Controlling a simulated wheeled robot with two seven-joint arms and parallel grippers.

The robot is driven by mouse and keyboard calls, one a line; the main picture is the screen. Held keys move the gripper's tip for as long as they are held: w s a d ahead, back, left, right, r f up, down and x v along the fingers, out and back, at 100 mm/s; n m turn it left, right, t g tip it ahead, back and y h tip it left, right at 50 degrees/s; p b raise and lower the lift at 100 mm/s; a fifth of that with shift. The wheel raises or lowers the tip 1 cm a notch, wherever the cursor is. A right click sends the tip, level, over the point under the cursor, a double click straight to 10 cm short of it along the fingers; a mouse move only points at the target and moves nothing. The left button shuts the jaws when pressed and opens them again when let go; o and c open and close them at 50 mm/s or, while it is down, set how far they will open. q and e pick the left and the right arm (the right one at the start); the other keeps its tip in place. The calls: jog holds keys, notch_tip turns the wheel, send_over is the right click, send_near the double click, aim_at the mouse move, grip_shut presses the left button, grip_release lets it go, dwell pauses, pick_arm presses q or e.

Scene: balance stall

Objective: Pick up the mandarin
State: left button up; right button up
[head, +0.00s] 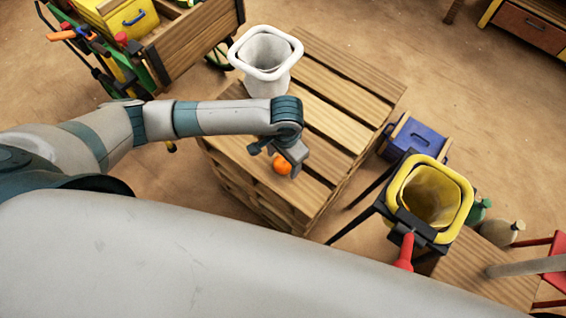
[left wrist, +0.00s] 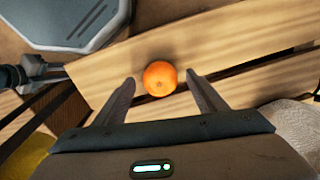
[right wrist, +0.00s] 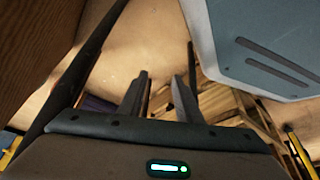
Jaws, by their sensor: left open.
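The mandarin (head: 282,163) is a small orange ball on the slatted wooden crate stack (head: 335,95), near its front edge. My left gripper (head: 276,156) is open right over it, partly covering it in the head view. In the left wrist view the mandarin (left wrist: 160,78) lies between and slightly beyond the two spread fingertips of the left gripper (left wrist: 160,88). No finger clearly touches it. My right gripper (right wrist: 161,80) shows only in the right wrist view, with its fingers apart and nothing between them.
A white bucket (head: 246,50) stands on the crates' far left. To the right, a yellow bucket (head: 462,200) sits in a black stand, with a blue box (head: 420,135) behind it. A wooden cart (head: 195,40) stands at the upper left. Crate slats around the mandarin are clear.

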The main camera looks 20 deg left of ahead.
pick_arm(q)
jog(key=shift+f, duration=0.95)
jog(key=c, duration=1.1)
